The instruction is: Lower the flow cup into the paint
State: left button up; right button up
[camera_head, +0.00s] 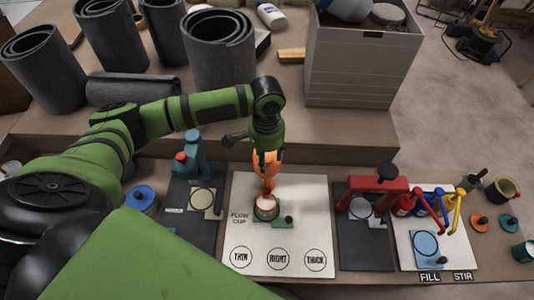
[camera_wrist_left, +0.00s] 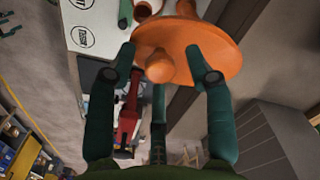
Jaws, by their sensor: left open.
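The orange flow cup (camera_head: 267,170) is upright over the small paint pot (camera_head: 266,206) on the white mat (camera_head: 300,200), by the words FLOW CUP. Its lower end meets the pot's opening in the head view; I cannot tell how deep it goes. My left gripper (camera_head: 268,150) points down at the top of the cup. In the left wrist view, the cup's broad orange disc and knob (camera_wrist_left: 200,55) lie just past the fingers of the open gripper (camera_wrist_left: 160,65). I cannot tell whether the fingers touch it. The paint surface is largely hidden. My right gripper is out of view.
Circles marked THIN, RIGHT and THICK line the mat's front. A red stand (camera_head: 375,187) is to the right, a teal stand (camera_head: 194,160) to the left. Grey rolls (camera_head: 220,50) and a large grey box (camera_head: 362,65) stand behind. Small jars and tools crowd the right end.

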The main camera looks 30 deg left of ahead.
pick_arm(q)
grip_shut()
notch_tip(320, 180, down, 11)
jog(key=b, duration=0.2)
jog(key=shift+s+f, duration=0.15)
jog(key=shift+s, duration=0.05)
grip_release()
jog(key=shift+w+f, duration=0.1)
jog(key=shift+w, duration=0.1)
